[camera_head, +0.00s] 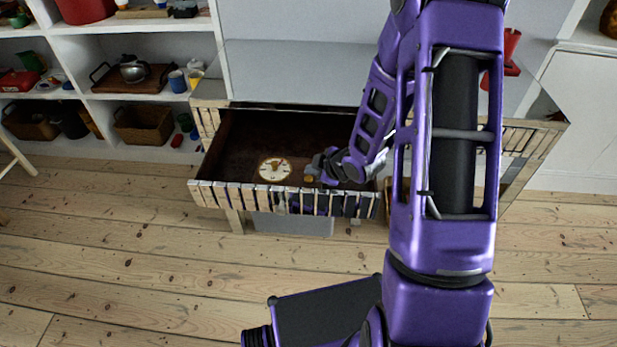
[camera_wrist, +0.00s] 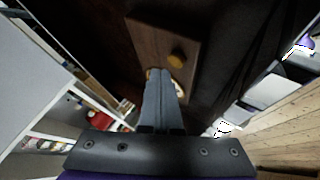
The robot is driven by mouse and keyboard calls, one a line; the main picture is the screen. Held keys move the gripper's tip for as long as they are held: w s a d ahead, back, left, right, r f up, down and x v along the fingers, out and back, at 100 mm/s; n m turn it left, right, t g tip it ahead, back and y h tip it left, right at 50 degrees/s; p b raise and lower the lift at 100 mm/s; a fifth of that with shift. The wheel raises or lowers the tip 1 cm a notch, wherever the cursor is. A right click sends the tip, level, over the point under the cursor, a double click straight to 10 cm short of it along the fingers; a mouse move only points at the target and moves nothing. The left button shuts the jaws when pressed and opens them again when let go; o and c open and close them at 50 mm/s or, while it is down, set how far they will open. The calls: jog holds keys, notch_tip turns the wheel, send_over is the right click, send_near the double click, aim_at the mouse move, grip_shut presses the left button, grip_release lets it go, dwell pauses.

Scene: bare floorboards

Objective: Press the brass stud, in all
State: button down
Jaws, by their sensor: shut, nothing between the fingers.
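The brass stud (camera_wrist: 177,55) is a small round yellow knob on a brown wooden block (camera_wrist: 148,42) in the wrist view. In the head view a small yellow spot, likely the stud (camera_head: 308,179), shows inside the open drawer, just below my gripper (camera_head: 316,165). My gripper (camera_wrist: 159,72) is shut and empty. In the wrist view its fingertips lie over the block, just beside and below the stud. I cannot tell whether they touch the block. A pale patch beside the fingers is partly hidden by them.
The drawer (camera_head: 289,199) has a slatted front and dark inside. A round white dial (camera_head: 275,168) lies in it, left of my gripper. White shelves (camera_head: 150,52) with baskets and cups stand at the back left. My arm hides much of the right side.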

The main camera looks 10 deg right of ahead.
aim_at(312, 183)
jog(key=shift+f, duration=0.1)
jog(key=shift+f, duration=0.35)
jog(key=shift+f, duration=0.45)
dwell(0.6)
jog(key=shift+r, duration=0.1)
jog(key=shift+r+p, duration=0.55)
jog(key=shift+r, duration=0.2)
notch_tip(312, 183, up, 5)
jog(key=p, duration=0.3)
jog(key=shift+p, duration=0.3)
dwell(0.7)
